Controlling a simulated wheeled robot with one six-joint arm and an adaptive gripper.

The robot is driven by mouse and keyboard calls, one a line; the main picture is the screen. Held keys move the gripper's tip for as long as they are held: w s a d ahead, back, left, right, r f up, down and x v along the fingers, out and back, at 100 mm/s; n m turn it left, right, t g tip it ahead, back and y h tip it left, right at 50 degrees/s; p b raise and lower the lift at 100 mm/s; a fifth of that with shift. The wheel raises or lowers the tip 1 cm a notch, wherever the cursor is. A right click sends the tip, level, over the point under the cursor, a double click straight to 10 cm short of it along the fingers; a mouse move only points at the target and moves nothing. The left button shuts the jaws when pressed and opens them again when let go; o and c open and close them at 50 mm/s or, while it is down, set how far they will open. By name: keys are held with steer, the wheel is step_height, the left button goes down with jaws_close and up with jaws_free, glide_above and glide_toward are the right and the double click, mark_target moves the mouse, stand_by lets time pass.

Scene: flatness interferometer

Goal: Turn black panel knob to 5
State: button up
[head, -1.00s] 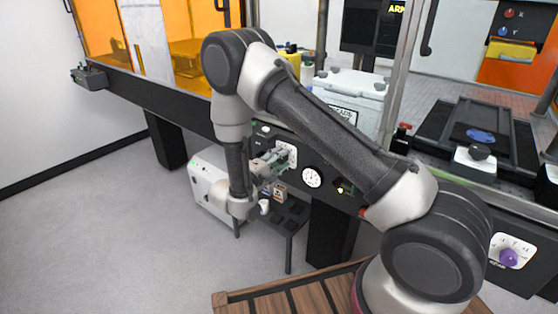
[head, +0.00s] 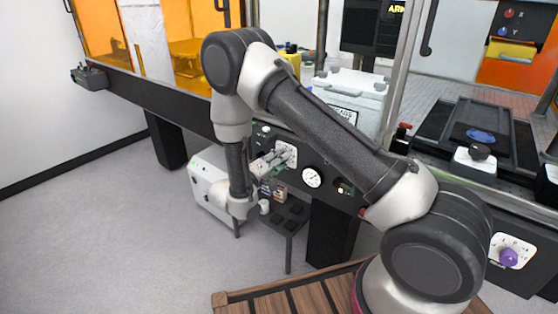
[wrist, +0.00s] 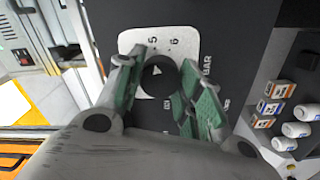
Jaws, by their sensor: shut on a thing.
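The black panel knob (wrist: 158,76) sits on a white dial plate (wrist: 179,32) on the dark panel (wrist: 238,20), seen in the wrist view. The numbers 5 and 6 show on the plate beyond the knob; the rest of the scale is hidden. A pale triangular mark on the knob points roughly toward the 5; its exact alignment is hard to tell. My gripper (wrist: 155,80) has its green-padded fingers on both sides of the knob, shut on it. In the head view my gripper (head: 278,159) is at the same white plate (head: 289,150), and the knob is hidden there.
A round white gauge (head: 312,177) is on the panel right of my gripper. A purple knob (head: 508,257) is on the far right. Small boxes (wrist: 268,107) and white bottles (wrist: 298,130) stand on a shelf beside the panel. Open floor lies at left.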

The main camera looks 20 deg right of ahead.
steer(key=shift+f, duration=0.1)
steer(key=o, duration=1)
steer(key=shift+o, duration=0.2)
steer(key=v, duration=1.2)
